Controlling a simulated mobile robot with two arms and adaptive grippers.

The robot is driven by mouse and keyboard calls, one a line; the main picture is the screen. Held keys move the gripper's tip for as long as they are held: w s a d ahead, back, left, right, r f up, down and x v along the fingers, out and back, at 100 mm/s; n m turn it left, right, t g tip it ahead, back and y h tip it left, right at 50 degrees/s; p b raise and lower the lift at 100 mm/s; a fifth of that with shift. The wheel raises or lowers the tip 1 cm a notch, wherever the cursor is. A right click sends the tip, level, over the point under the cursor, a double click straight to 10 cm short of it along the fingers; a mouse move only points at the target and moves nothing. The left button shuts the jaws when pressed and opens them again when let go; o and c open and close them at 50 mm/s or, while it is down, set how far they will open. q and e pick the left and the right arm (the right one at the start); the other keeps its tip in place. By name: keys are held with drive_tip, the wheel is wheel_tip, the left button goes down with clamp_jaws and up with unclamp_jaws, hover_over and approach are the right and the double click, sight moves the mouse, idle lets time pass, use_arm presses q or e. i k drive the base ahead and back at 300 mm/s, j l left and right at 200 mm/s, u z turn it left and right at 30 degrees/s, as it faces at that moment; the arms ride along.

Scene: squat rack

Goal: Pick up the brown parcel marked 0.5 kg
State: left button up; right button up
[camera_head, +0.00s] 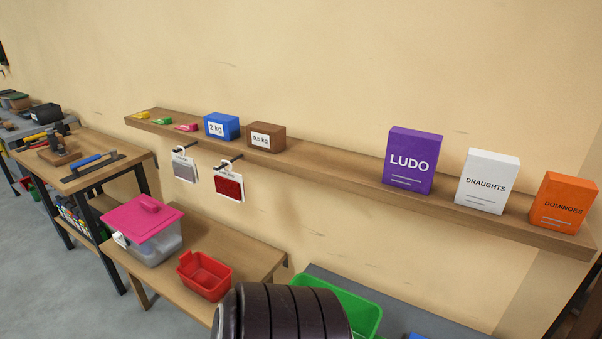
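The brown parcel (266,138) sits on the long wooden wall shelf (330,170), with a white label on its front that reads 0.5 kg. A blue parcel (222,127) labelled 2 kg stands just to its left, close beside it. Neither of my grippers shows in the head view, so whether they are open or shut is not visible.
Purple LUDO (413,162), white DRAUGHTS (487,182) and orange DOMINOES (563,203) boxes stand on the shelf's right. Two hooks below the parcels hold hanging packets (229,187). A lower table carries a pink-lidded box (150,232) and a red bin (204,277).

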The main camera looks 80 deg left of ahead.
sight(262, 135)
drive_tip(key=u, duration=0.9)
drive_tip(key=k+j+u, duration=0.1)
drive_tip(key=u, duration=0.35)
drive_tip(key=j+u, duration=0.1)
drive_tip(key=u, duration=0.75)
drive_tip(key=j+u, duration=0.1)
drive_tip(key=u, duration=0.35)
drive_tip(key=z, duration=1)
drive_tip(key=k+j+z, duration=0.1)
drive_tip(key=j+z, duration=0.35)
drive_tip(key=k+j+z, duration=0.1)
drive_tip(key=j+z, duration=0.35)
drive_tip(key=k+j+z, duration=0.2)
drive_tip(key=j+z, duration=0.25)
drive_tip(key=k+j+z, duration=0.2)
drive_tip(key=z, duration=0.25)
drive_tip(key=k+l, duration=0.05)
